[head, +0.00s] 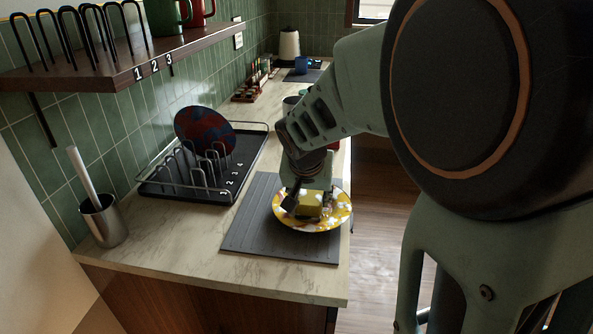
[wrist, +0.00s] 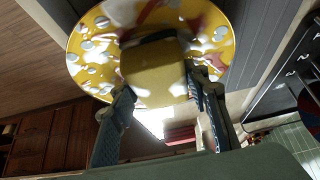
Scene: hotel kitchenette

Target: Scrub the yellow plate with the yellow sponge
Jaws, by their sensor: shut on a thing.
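The yellow plate (head: 334,219) with white and reddish patches lies on a dark ribbed mat (head: 246,233) on the counter. The yellow sponge (head: 309,206) is over the middle of the plate. My gripper (head: 306,193) points down over the plate and is shut on the sponge. In the wrist view my gripper's two fingers (wrist: 160,98) flank the sponge (wrist: 155,72), which lies in front of the plate (wrist: 85,62). The sponge seems to touch the plate, but its underside is hidden. White spots cover parts of the plate.
A dish rack (head: 214,198) with numbered slots holds a dark red and blue plate (head: 203,130), left of the mat. A metal holder (head: 103,222) with a white-handled brush stands at the front left. A shelf (head: 110,64) hangs above. A kettle (head: 289,45) stands far back.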

